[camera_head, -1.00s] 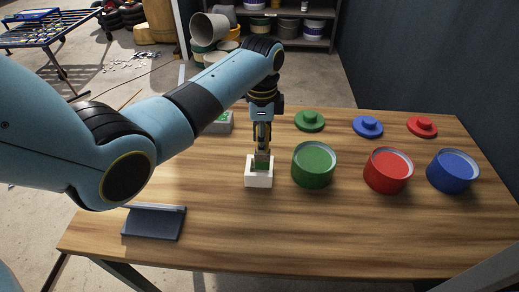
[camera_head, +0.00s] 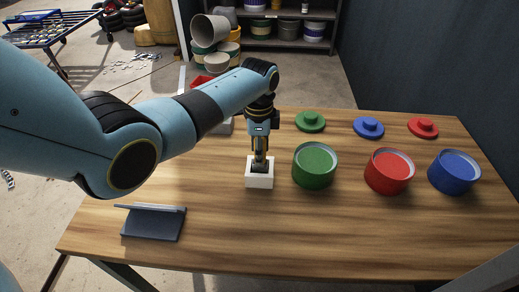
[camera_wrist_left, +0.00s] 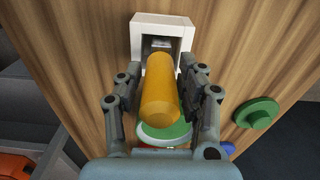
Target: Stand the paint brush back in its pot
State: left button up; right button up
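The white square pot (camera_head: 259,183) stands on the wooden table, left of the green can. The paint brush stands in it. In the left wrist view its orange handle (camera_wrist_left: 161,95) rises toward the camera from the pot's opening (camera_wrist_left: 163,20), and a grey part shows inside. The bristles are hidden. My left gripper (camera_head: 260,165) is low over the pot, pointing down. In the wrist view its fingers (camera_wrist_left: 161,80) are on both sides of the handle, with narrow gaps; they look open. My right gripper is out of view.
Green (camera_head: 314,168), red (camera_head: 388,172) and blue (camera_head: 453,173) cans stand right of the pot. Green (camera_head: 310,121), blue (camera_head: 368,127) and red (camera_head: 423,127) lids lie behind. A dark stand (camera_head: 153,222) is at front left. The front middle is clear.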

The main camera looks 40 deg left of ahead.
pick_arm(q)
jog(key=shift+o, duration=0.9)
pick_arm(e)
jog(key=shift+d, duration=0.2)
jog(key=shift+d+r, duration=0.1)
pick_arm(q)
jog(key=shift+r, duration=0.3)
notch_tip(320, 180, up, 11)
jog(key=shift+f+p, duration=0.1)
jog(key=shift+p, duration=0.45)
jog(key=shift+r, duration=0.45)
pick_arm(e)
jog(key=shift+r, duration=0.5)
